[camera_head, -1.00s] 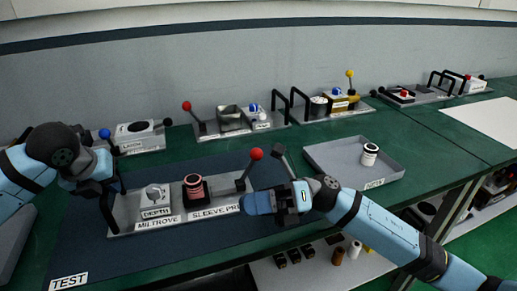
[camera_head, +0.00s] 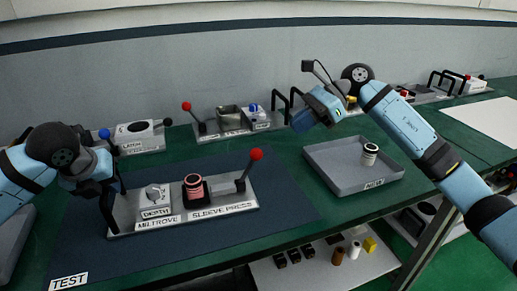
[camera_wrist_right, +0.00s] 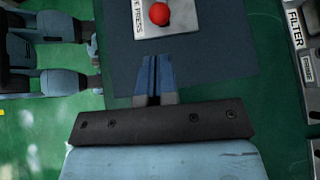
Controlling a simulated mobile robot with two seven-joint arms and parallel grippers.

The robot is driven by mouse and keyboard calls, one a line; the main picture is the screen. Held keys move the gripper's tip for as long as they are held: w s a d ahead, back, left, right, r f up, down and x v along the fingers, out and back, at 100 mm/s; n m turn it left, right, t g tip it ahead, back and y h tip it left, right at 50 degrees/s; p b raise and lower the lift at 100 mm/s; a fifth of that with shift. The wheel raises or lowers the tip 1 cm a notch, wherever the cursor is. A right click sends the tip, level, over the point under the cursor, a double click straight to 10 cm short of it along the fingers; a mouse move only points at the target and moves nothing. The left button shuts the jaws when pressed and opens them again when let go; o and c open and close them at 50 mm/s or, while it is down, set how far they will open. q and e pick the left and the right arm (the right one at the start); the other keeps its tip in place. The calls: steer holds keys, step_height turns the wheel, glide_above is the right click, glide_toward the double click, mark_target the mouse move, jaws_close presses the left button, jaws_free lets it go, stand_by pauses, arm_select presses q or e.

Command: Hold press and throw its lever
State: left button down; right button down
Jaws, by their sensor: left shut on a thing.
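The sleeve press (camera_head: 222,209) is a grey plate on the dark blue mat, with a dark ringed post (camera_head: 194,187), a depth dial (camera_head: 156,197) and a lever with a red knob (camera_head: 256,154) at its right end. The lever leans up and right. My left gripper (camera_head: 107,200) is shut on the black handle at the plate's left end; its fingers partly hide the handle. My right gripper (camera_head: 301,121) is raised, behind and to the right of the lever, with nothing in it. In the right wrist view its blue fingers (camera_wrist_right: 153,75) are together, apart from the red knob (camera_wrist_right: 159,14).
A grey tray (camera_head: 340,183) with a black-and-white cylinder (camera_head: 370,154) stands right of the mat. Other fixtures with levers and black handles line the back, including one with a red knob (camera_head: 187,106). The mat's right part is clear.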

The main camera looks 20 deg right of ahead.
steer(key=d+f+x, duration=0.1)
steer(key=x, duration=0.7)
steer(key=shift+a+f, duration=0.3)
steer(key=shift+f, duration=0.05)
